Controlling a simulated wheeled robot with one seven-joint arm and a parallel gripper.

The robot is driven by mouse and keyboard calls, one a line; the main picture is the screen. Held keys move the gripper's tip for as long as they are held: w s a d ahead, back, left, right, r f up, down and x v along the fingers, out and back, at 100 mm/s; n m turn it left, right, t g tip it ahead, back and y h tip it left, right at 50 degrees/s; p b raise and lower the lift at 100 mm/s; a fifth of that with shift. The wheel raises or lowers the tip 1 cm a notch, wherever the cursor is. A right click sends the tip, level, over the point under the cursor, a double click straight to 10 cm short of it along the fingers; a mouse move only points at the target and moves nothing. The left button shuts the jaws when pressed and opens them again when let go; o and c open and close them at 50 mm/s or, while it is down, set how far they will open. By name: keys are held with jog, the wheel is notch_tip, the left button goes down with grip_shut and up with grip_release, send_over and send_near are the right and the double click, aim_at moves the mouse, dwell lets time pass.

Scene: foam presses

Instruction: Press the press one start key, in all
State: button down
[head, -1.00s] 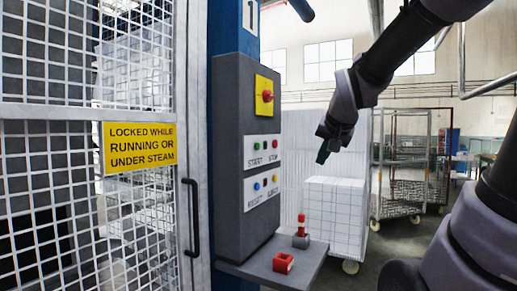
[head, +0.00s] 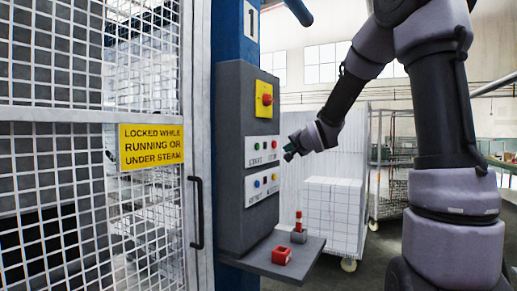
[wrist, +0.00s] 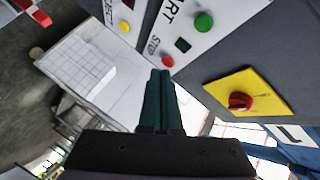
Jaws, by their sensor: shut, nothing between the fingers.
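The press one control box (head: 230,160) is grey and stands on a blue post marked 1. Its green start key (head: 257,146) sits on a white label beside the red stop key (head: 274,145). In the wrist view the green start key (wrist: 204,22) is at the upper right, and the red stop key (wrist: 167,61) is just ahead of the fingertips. My gripper (head: 289,153) is shut and empty, in front of the panel on the stop-key side. Its dark green fingers (wrist: 160,78) show closed together. I see no contact with a key.
Blue and yellow keys are on the lower label (head: 263,186). The mesh guard door (head: 95,220) is left.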

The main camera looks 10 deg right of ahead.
aim_at(258, 147)
jog(key=w+a, duration=0.5)
jog(key=a, duration=0.2)
dwell(0.5)
jog(key=shift+w+a, duration=0.1)
jog(key=shift+a, duration=0.05)
dwell(1.7)
jog(key=shift+w+a, duration=0.25)
jog(key=shift+w+a, duration=0.2)
jog(key=shift+a, duration=0.2)
dwell(0.7)
jog(key=shift+d, duration=0.15)
jog(key=shift+s+d, duration=0.5)
jog(key=shift+d, duration=0.05)
dwell(0.3)
